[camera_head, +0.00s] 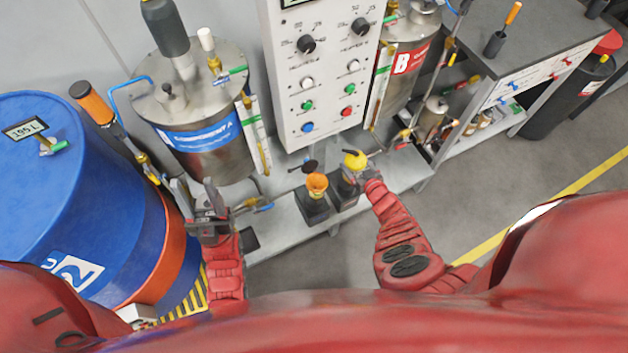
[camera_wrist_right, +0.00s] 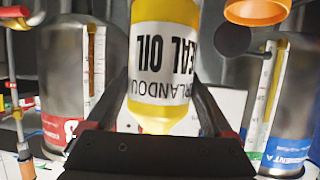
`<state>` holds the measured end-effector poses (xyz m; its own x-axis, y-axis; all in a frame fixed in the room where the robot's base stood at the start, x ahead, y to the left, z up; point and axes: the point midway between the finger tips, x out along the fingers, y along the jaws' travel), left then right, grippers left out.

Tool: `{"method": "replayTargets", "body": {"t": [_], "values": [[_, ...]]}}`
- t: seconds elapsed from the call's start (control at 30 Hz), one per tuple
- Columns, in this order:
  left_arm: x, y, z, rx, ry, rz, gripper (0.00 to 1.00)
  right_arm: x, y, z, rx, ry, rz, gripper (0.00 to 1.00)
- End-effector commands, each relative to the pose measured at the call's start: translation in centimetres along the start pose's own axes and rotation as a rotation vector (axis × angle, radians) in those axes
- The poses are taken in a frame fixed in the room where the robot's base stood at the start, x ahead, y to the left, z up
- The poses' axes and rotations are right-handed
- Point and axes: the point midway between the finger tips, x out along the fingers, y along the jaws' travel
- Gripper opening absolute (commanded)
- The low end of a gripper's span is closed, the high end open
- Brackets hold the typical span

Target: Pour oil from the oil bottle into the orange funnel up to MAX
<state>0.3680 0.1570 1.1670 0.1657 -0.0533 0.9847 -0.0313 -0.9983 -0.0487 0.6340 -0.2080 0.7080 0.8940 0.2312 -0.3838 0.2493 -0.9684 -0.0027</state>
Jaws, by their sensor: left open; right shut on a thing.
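The orange funnel (camera_head: 317,183) stands on a dark block on the low bench; its rim also shows at the top right of the right wrist view (camera_wrist_right: 258,12). The yellow oil bottle (camera_head: 354,160) is just right of the funnel; in the right wrist view (camera_wrist_right: 165,62) its white label lettering appears inverted. My right gripper (camera_head: 362,174) is shut on the bottle, with a finger on each side. The bottle is apart from the funnel. No oil stream is visible, and the MAX mark is not readable. My left gripper (camera_head: 208,200) is open and empty, left of the funnel.
The blue-labelled tank (camera_head: 210,150) with a sight gauge stands behind my left gripper, and a big blue barrel (camera_head: 75,190) at far left. A control panel (camera_head: 318,75) rises behind the funnel. The red-labelled tank B (camera_head: 408,60) is behind right. Open floor lies at right.

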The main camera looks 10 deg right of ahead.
Motion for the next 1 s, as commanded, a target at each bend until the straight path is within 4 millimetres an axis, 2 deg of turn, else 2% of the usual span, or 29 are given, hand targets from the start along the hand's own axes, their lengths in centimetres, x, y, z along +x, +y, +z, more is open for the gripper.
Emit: {"method": "replayTargets", "body": {"t": [0.07,0.2,0.6,1.0], "values": [[0.61,-0.03,-0.1,0.0,0.0,0.0,0.5,-0.46,0.71,-0.63,0.002,0.003,0.004,0.0],[0.67,-0.03,-0.11,0.0,0.0,0.0,0.5,-0.9,1.07,-0.54,0.0,-0.001,0.007,0.0],[0.8,-0.04,-0.13,0.0,0.0,0.0,0.5,-1.01,1.05,-0.62,-0.007,0.0,0.01,0.0],[1.17,-0.06,-0.2,0.0,0.0,0.0,0.5,-0.72,0.74,0.23,-0.148,-0.04,0.066,0.0]]}}
